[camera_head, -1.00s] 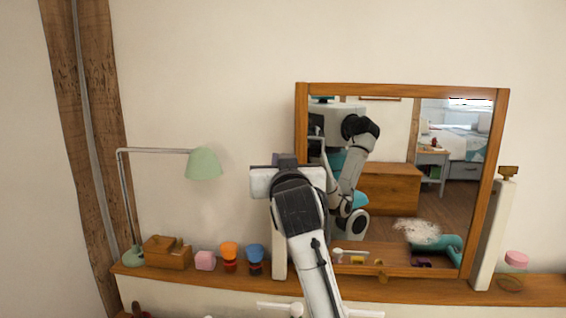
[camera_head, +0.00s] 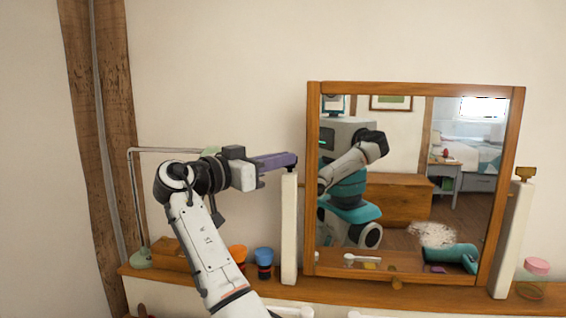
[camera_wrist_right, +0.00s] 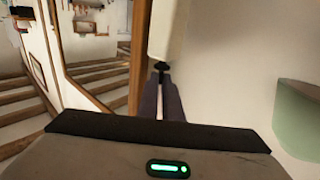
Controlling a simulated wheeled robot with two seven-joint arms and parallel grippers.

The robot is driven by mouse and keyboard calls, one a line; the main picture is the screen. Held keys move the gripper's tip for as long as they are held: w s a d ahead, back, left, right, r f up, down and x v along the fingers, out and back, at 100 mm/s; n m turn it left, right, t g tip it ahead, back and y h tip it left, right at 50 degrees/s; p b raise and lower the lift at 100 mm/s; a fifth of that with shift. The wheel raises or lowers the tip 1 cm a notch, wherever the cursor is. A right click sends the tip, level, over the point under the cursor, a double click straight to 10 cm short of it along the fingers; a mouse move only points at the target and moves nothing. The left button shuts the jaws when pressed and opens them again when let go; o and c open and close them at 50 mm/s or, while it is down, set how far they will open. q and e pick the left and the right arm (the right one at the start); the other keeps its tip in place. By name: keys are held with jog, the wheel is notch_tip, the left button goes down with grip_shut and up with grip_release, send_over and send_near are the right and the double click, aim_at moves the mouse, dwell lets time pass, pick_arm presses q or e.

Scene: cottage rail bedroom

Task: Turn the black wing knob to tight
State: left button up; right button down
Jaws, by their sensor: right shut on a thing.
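The black wing knob (camera_wrist_right: 161,66) shows in the right wrist view as a small dark piece at the end of the pale post (camera_wrist_right: 166,30). My right gripper (camera_wrist_right: 161,88) has its two purple fingers on either side of it, shut on it. In the head view my right gripper (camera_head: 292,160) reaches from the left to the top of the mirror's left post (camera_head: 289,230). Its fingers hide the knob there. The wood-framed mirror (camera_head: 312,190) stands between two pale posts. My left gripper is in neither view.
On the wooden shelf (camera_head: 450,293) stand an orange-topped cup (camera_head: 238,254), a blue-topped cup (camera_head: 264,256) and a pink-lidded jar (camera_head: 536,266). A lamp (camera_head: 130,200) and a wooden box (camera_head: 170,255) are behind my arm. A brownish knob (camera_head: 525,173) tops the right post (camera_head: 513,240).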

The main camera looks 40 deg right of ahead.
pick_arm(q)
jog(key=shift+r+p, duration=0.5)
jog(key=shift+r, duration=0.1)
pick_arm(e)
jog(key=shift+w+m+g, duration=0.15)
jog(key=shift+m+g, duration=0.35)
jog(key=shift+g, duration=0.3)
jog(key=shift+w+m+g, duration=0.15)
jog(key=shift+m+g, duration=0.35)
jog(key=shift+g, duration=0.3)
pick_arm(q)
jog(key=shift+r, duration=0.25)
pick_arm(e)
jog(key=shift+d+f+m+g+y, duration=0.15)
jog(key=shift+m+g+y, duration=0.15)
jog(key=shift+m+g, duration=0.35)
jog(key=c, duration=2.2)
grip_release()
